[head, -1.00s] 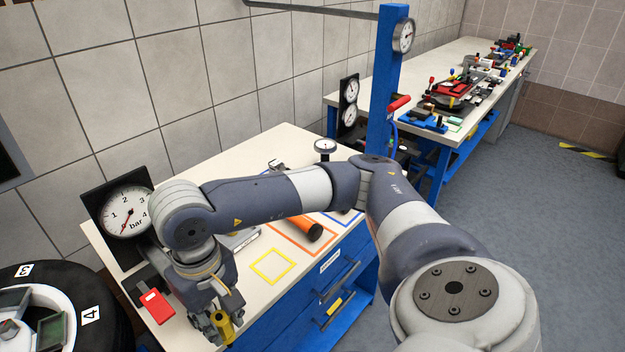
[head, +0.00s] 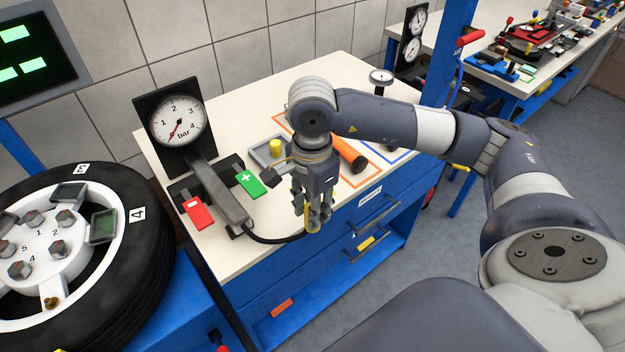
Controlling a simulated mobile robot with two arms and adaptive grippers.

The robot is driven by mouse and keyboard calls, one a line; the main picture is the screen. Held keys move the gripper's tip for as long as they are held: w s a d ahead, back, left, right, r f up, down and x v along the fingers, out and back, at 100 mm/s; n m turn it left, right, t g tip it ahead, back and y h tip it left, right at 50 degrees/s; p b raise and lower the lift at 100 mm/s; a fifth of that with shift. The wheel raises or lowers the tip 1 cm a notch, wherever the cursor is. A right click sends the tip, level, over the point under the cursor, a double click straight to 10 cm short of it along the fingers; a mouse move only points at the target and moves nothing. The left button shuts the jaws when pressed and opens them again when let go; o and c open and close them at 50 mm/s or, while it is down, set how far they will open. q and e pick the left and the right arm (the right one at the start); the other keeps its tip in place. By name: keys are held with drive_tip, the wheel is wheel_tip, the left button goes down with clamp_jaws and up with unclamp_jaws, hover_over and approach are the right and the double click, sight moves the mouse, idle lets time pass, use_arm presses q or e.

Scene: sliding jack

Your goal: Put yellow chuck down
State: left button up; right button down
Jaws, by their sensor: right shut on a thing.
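My right gripper (head: 314,222) points down over the front edge of the white workbench and is shut on the yellow chuck (head: 312,226). Only a small part of the chuck shows between the fingers. A black hose runs from the gauge's grey handle to the chuck. The yellow square outline on the bench is hidden behind my gripper and wrist. My left gripper is not in view.
A pressure gauge (head: 178,121) stands at the left of the bench, with red (head: 199,212) and green (head: 251,183) buttons beside its handle. A grey tray (head: 257,153) with a yellow cylinder (head: 275,148) lies behind my gripper. A wheel (head: 140,185) is at the left.

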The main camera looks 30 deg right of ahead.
drive_tip(key=w+d+f+p, duration=0.1)
drive_tip(key=w+d+p, duration=0.1)
drive_tip(key=w, duration=0.1)
drive_tip(key=w+d+f+p, duration=0.1)
drive_tip(key=w+d+p, duration=0.1)
drive_tip(key=w+d, duration=0.1)
drive_tip(key=w+d+f+p, duration=0.1)
drive_tip(key=w+d+p, duration=0.1)
drive_tip(key=w, duration=0.3)
drive_tip(key=shift+w+d+f, duration=0.2)
drive_tip(key=shift+d+f, duration=0.15)
drive_tip(key=shift+f, duration=0.65)
drive_tip(key=c, duration=1.3)
unclamp_jaws()
